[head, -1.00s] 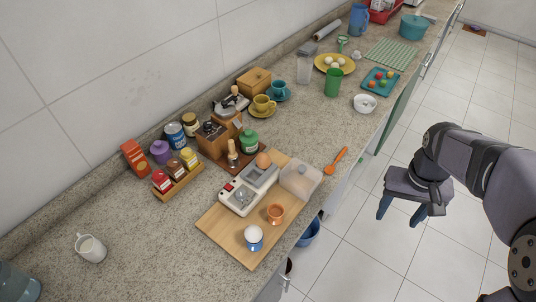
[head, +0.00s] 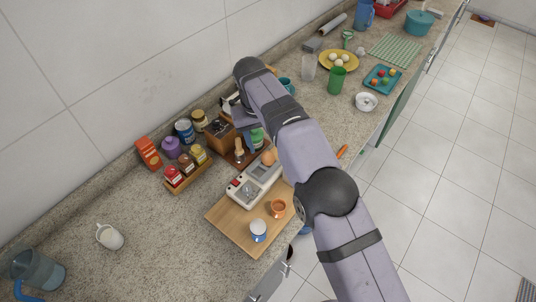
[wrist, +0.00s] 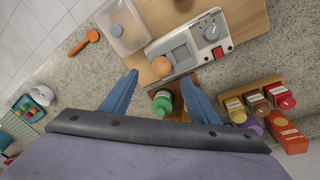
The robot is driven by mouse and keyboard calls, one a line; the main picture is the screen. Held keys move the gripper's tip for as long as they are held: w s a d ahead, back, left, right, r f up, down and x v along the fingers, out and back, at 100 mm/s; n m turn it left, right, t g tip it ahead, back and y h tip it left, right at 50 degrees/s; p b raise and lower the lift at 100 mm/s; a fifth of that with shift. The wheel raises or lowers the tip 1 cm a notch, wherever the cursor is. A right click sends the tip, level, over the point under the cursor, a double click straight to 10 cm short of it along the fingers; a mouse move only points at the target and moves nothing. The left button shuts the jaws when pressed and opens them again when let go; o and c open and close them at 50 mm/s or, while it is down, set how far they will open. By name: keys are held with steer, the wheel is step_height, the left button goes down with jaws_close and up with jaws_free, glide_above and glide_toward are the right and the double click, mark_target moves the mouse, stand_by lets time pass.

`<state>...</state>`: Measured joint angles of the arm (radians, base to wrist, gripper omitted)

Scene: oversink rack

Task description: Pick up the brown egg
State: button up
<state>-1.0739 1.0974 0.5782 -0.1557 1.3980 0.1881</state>
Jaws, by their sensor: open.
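The brown egg (head: 269,157) rests at the far end of a white appliance (head: 244,188) with a grey top. In the head view my arm reaches over the counter and hides much of my gripper, which is beyond the egg near the wooden box.
A green-capped bottle (wrist: 162,102) stands close to the egg, between the fingers in view. A clear container (wrist: 122,27) lies beside the appliance. Spice jars (wrist: 272,97) stand nearby.

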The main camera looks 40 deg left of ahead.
mark_target(267, 153)
steer(key=shift+s+a, duration=0.3)
steer(key=shift+w+f+p, duration=0.25)
steer(key=shift+f+p, duration=0.1)
steer(key=shift+f, duration=0.7)
steer(key=shift+w+d+f+p, duration=0.15)
steer(key=shift+d+f+p, duration=0.05)
steer(key=shift+f+p, duration=0.45)
steer(key=f+p, duration=0.2)
steer(key=shift+w+f, duration=0.3)
steer(key=shift+w, duration=0.05)
steer(key=shift+w+f, duration=0.1)
steer(key=shift+f, duration=0.45)
steer(key=shift+c, duration=0.6)
steer(key=c, duration=1)
